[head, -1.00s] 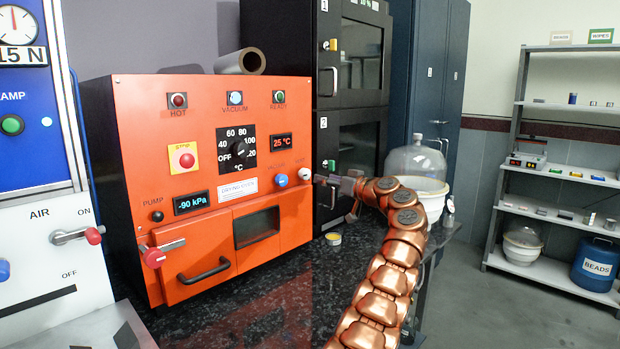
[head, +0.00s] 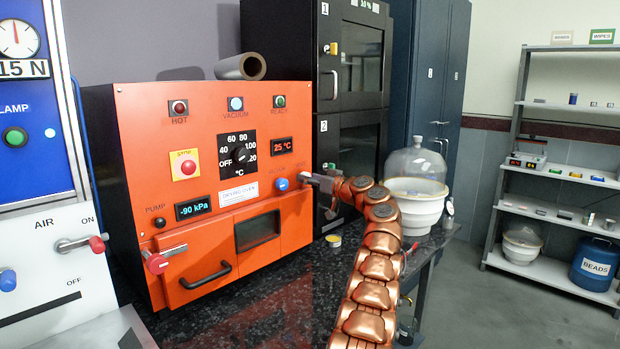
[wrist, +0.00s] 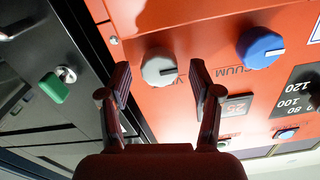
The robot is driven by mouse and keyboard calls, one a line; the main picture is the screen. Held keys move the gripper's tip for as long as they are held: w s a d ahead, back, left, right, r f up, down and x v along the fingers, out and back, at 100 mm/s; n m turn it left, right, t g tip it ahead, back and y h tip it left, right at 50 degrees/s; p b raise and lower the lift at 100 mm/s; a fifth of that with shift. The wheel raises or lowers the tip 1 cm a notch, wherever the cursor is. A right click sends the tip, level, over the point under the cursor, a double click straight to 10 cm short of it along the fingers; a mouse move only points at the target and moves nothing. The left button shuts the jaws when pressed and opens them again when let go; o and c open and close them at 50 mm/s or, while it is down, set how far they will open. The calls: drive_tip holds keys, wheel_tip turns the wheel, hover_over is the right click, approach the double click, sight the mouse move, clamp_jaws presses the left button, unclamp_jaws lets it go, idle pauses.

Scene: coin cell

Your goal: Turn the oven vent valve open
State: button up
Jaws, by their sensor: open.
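The orange oven (head: 200,130) stands on a dark speckled bench. Its vent valve is a round grey knob (wrist: 157,68) with a light pointer line, on the right end of the front panel. In the head view my gripper reaches the panel from the right and mostly covers this knob. In the wrist view my gripper (wrist: 161,78) is open, with one finger on each side of the knob and a gap on both sides. I see no contact. The blue vacuum knob (wrist: 260,47) is beside it, outside the fingers; it also shows in the head view (head: 281,184).
A black cabinet (head: 330,90) stands close to the oven's right side; its green knob (wrist: 54,88) shows in the wrist view. A glass dome on a white tub (head: 415,205) stands to the right. A small yellow-rimmed tin (head: 333,241) sits on the bench.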

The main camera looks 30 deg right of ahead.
idle(0.3)
drive_tip(key=c, duration=1.1)
drive_tip(key=shift+c, duration=0.2)
drive_tip(key=shift+m, duration=0.3)
drive_tip(key=shift+w+d+m+p, duration=0.1)
drive_tip(key=shift+m+p, duration=3.6)
drive_tip(key=shift+m, duration=5)
